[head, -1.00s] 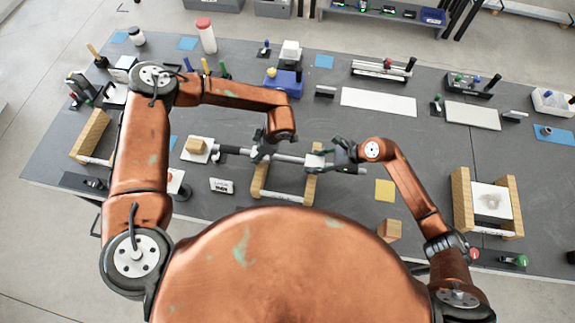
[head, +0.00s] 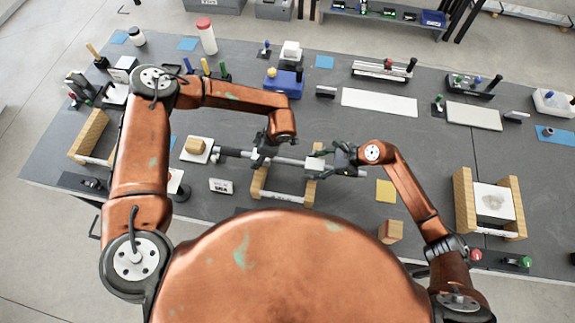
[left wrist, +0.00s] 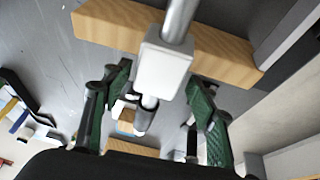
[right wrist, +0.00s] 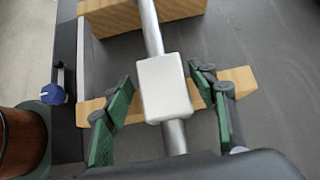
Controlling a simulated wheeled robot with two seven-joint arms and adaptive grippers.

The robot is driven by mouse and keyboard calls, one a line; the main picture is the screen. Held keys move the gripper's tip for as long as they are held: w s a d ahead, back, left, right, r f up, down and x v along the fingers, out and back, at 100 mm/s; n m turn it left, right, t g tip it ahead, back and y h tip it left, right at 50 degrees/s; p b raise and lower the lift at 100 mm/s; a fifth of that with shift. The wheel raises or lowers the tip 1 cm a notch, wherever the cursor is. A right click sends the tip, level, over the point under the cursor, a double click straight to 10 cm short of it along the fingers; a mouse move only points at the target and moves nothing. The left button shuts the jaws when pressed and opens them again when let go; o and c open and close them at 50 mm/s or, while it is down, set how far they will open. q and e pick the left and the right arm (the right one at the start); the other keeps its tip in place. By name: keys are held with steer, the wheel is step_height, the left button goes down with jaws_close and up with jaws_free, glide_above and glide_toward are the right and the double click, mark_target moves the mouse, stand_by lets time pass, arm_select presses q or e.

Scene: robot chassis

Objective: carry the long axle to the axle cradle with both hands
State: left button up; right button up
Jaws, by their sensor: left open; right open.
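The long axle (head: 289,161) is a grey metal shaft with white blocks along it, lying across a wooden stand (head: 311,189) in the middle of the bench. My left gripper (head: 262,156) is open, with its green fingers on either side of a white block (left wrist: 163,68) on the shaft. My right gripper (head: 328,158) is open around another white block (right wrist: 165,88) near the axle's right end. Neither gripper is closed on the axle. Similar wooden stands are at the left (head: 88,134) and right (head: 462,203); I cannot tell which is the axle cradle.
A white pad with a wooden cube (head: 195,146) lies by the axle's left end. A yellow square (head: 385,190) and a wooden block (head: 391,231) lie right of the middle stand. Tools, a blue bin (head: 284,83) and bottles line the back.

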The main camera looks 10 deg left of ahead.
steer(key=shift+d, duration=0.1)
steer(key=v, duration=1.2)
arm_select(q)
steer(key=v, duration=1.1)
steer(key=shift+r, duration=0.3)
steer(key=shift+d, duration=0.1)
